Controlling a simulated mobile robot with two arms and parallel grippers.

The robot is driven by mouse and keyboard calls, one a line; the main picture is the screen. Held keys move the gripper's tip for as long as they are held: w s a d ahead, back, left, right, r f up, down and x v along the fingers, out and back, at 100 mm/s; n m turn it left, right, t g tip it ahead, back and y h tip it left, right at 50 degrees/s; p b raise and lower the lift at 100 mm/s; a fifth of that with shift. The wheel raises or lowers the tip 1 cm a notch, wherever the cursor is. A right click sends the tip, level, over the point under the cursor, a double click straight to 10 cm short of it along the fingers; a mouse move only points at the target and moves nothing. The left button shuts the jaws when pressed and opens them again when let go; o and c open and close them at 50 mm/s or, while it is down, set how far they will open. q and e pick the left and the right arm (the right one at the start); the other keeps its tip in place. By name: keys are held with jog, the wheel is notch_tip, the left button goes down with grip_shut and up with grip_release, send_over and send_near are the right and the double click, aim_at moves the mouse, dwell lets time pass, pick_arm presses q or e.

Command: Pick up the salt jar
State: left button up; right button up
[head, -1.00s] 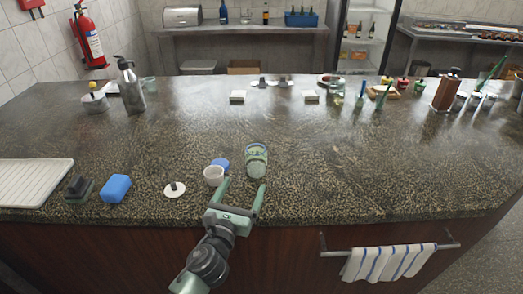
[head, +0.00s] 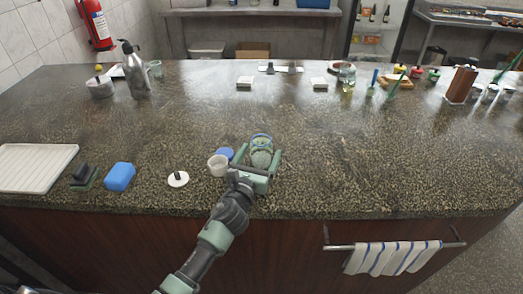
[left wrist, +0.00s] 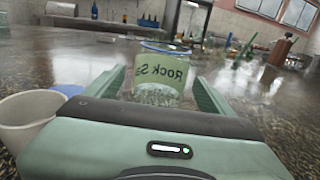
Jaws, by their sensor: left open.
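The salt jar is a clear glass jar with a green band and a blue rim (head: 261,143), upright on the counter near its front edge. In the left wrist view the jar (left wrist: 160,75) shows a label reading "Rock Sa" and coarse grains inside. My left gripper (head: 258,158) is open, its two fingers on either side of the jar. In the left wrist view the fingers of the gripper (left wrist: 157,95) flank the jar, with a gap at least on the right. The jar's lowest part is hidden behind the gripper body. My right gripper is not in view.
A small white cup (head: 217,166) stands close to the left finger, with a blue object (head: 225,153) behind it. A white disc with a dark knob (head: 178,179), a blue block (head: 119,177) and a white tray (head: 35,167) lie further left. The counter right of the jar is clear.

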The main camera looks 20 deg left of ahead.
pick_arm(q)
jog(key=shift+w, duration=0.25)
jog(key=shift+s, duration=0.1)
jog(key=c, duration=1.4)
jog(key=shift+c, duration=1.4)
jog(key=shift+r, duration=0.15)
